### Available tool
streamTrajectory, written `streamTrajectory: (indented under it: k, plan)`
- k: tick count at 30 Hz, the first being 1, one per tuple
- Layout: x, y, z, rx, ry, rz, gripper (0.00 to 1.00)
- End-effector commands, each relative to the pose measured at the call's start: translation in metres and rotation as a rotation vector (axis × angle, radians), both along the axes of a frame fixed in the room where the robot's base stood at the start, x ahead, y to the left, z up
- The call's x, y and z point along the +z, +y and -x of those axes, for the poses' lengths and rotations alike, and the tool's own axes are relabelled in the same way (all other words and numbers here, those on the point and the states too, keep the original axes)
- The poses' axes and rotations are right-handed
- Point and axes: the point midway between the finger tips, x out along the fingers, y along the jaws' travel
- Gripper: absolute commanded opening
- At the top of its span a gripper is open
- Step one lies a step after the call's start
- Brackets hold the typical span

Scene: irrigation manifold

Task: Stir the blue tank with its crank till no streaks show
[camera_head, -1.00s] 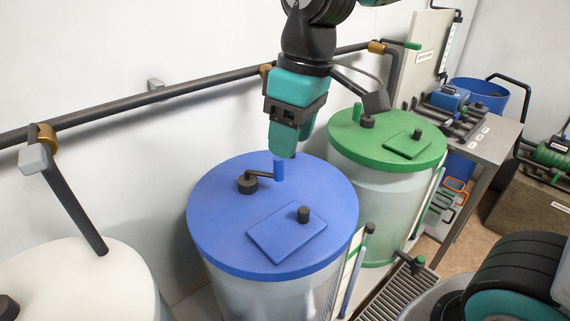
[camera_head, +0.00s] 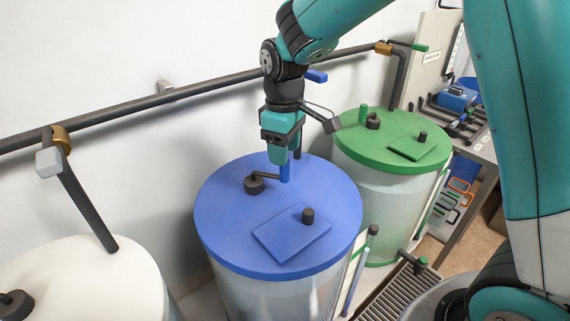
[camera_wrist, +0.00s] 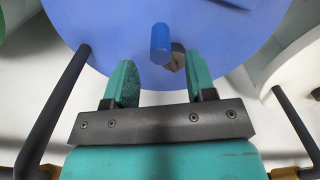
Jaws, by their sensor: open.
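The blue tank has a flat blue lid (camera_head: 225,225) over a pale, translucent wall (camera_head: 268,297). Its crank has a dark hub (camera_head: 254,185), a short dark arm and an upright blue handle (camera_head: 285,173). My gripper (camera_head: 282,158) points down at the handle, open and empty. In the wrist view the handle (camera_wrist: 160,42) stands midway across the gap between the fingers (camera_wrist: 160,75), at about fingertip level, touching neither. Part of the crank arm (camera_wrist: 178,58) shows behind it. I cannot make out streaks in the tank; most of its wall is out of view.
A green-lidded tank (camera_head: 372,151) stands behind right, a white-lidded tank (camera_head: 95,270) at front left. A dark pipe (camera_head: 205,88) with a blue lever (camera_head: 316,76) runs along the wall behind. A raised plate with a black knob (camera_head: 308,215) sits on the blue lid.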

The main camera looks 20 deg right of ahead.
Motion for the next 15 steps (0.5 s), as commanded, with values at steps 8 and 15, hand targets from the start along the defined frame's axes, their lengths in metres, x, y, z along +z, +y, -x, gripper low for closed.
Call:
streamTrajectory:
  k: [8,15]
  plan:
    - [-0.044,0.0,0.0,0.0,0.001,0.0,0.51]
    - [-0.055,0.001,0.0,0.001,-0.001,-0.001,0.51]
